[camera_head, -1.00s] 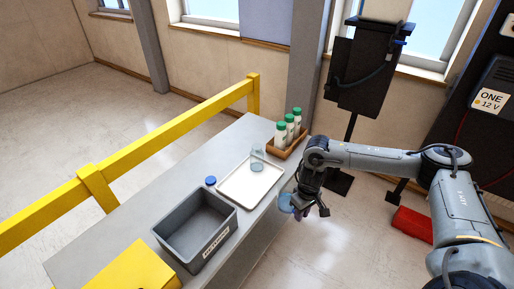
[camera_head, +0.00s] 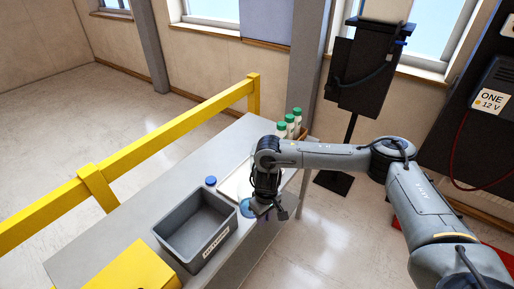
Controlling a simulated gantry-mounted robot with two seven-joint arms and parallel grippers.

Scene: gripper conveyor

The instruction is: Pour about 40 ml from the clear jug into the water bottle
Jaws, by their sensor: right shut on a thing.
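My right gripper (camera_head: 266,207) is shut on a bluish see-through vessel, which looks like the clear jug (camera_head: 248,207). It holds the jug by the front edge of the bench, near the white tray (camera_head: 230,187). Only part of the jug shows, and its tilt and water level cannot be told. The clear vessel that stood on the tray, likely the water bottle, is now hidden behind my right arm. A small blue cap (camera_head: 211,181) lies on the bench left of the tray. My left gripper is not in view.
A grey bin (camera_head: 168,243) stands left of the tray, close to the jug. Green-capped bottles (camera_head: 290,121) stand in a wooden box (camera_head: 303,133) at the bench's far end. A yellow rail (camera_head: 150,143) runs behind the bench. Bare bench top (camera_head: 130,213) lies at left.

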